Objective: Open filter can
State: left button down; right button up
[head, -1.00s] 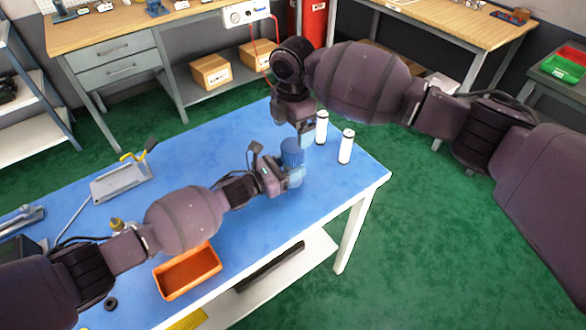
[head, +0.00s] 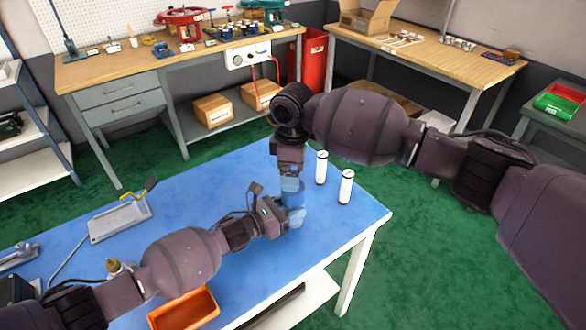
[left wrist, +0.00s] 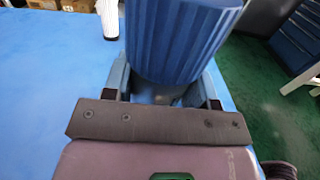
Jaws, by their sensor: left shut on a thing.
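The blue filter can (head: 296,196) stands upright on the blue table (head: 215,180) near its right end. In the left wrist view the ribbed blue can (left wrist: 178,40) fills the top middle. My left gripper (head: 294,214) is shut around its lower part, with a finger on either side. My right gripper (head: 291,184) points down from above, its light blue fingers at the top of the can. These fingers cover the top, so I cannot tell whether they grip it.
Two white cylinders (head: 346,187) stand right of the can. An orange bin (head: 184,310) is at the table's front edge. A grey tray-like piece (head: 119,221) lies at the left. Workbenches (head: 170,60) stand behind the table.

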jog(key=m, duration=2)
jog(key=shift+m, duration=0.4)
jog(key=m, duration=0.6)
jog(key=shift+m, duration=0.3)
jog(key=shift+f, duration=4)
jog(key=c, duration=0.9)
jog(key=n, duration=0.6)
jog(key=shift+n, duration=0.4)
jog(key=shift+c, duration=0.2)
